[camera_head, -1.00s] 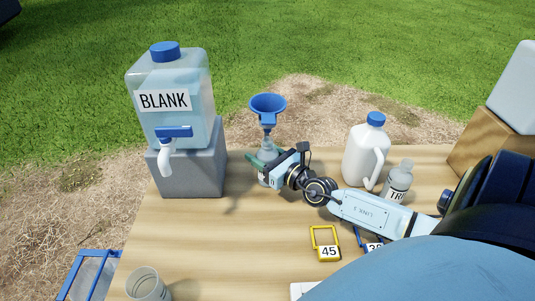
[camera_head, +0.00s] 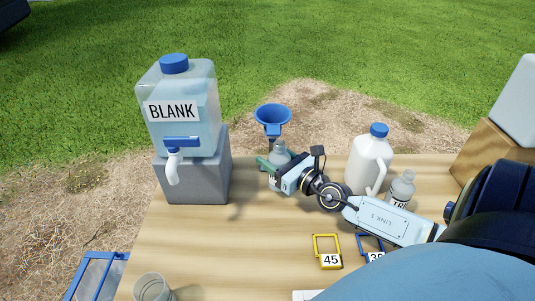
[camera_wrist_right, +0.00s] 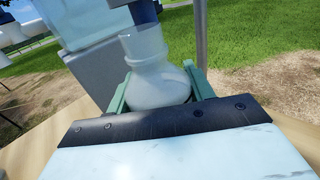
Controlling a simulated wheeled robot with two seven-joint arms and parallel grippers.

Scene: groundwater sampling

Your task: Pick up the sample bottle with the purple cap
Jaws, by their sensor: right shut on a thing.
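My right gripper (camera_head: 275,168) is shut on a translucent sample bottle (camera_head: 281,153). The bottle is upright, just beside and below the stem of a blue funnel (camera_head: 272,114). In the right wrist view, the bottle (camera_wrist_right: 158,78) sits between the green fingers, and its neck shows without a cap. The dark blue funnel stem (camera_wrist_right: 144,12) is close above the neck; I cannot tell whether they touch. No purple cap shows in either view. A second bottle (camera_head: 401,187) with a partly hidden label stands at the right. My left gripper is not in view.
A tank labelled BLANK (camera_head: 190,125) stands on a grey block (camera_head: 200,182) to the left. A white jug (camera_head: 368,157) stands behind my right arm. A yellow tag (camera_head: 329,252) and a blue tag lie in front, and a clear cup (camera_head: 152,287) stands front left. The table's middle is clear.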

